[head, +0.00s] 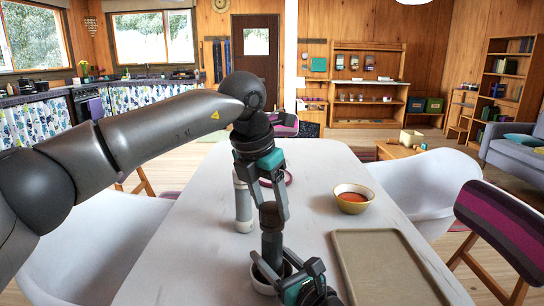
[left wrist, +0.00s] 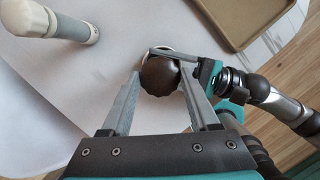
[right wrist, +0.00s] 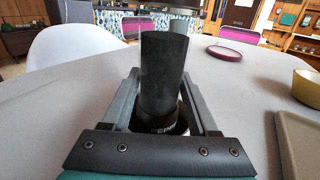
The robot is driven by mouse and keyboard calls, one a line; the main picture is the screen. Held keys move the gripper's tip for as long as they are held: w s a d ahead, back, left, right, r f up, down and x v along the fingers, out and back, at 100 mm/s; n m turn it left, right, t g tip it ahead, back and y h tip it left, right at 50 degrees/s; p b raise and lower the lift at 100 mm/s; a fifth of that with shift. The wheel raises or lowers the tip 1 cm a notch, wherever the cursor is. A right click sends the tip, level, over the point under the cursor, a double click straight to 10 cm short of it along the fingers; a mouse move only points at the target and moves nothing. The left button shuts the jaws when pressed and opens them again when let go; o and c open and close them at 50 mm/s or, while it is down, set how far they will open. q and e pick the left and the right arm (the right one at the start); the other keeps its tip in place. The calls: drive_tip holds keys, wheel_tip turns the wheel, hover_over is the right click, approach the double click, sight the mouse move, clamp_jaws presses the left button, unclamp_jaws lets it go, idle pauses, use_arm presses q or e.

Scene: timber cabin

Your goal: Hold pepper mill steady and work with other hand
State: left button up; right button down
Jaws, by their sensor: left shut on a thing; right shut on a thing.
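The pepper mill (head: 271,243) is a dark, upright mill near the front of the white table. A pale ring shows around its foot; I cannot tell whether it is part of the mill. My left gripper (head: 274,208) comes from above and is shut on its round, dark top (left wrist: 159,77). My right gripper (head: 280,274) is low at the mill and shut on it. In the right wrist view, the dark body (right wrist: 164,75) stands between the right fingers, with pale lettering low down, partly hidden by the gripper.
A pale mill-like cylinder (head: 243,205) stands just behind, left of the pepper mill. A yellow bowl of orange-red food (head: 352,205) and a beige tray (head: 385,275) lie to the right. A dark red-rimmed plate (right wrist: 231,56) is farther back. White chairs flank the table (head: 325,165).

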use_arm(q)
drive_tip(key=o, duration=0.9)
drive_tip(key=shift+o, duration=0.2)
drive_tip(key=shift+r, duration=0.15)
drive_tip(key=shift+r, duration=2.9)
use_arm(e)
drive_tip(key=shift+c, duration=0.4)
unclamp_jaws()
drive_tip(key=shift+s, duration=0.1)
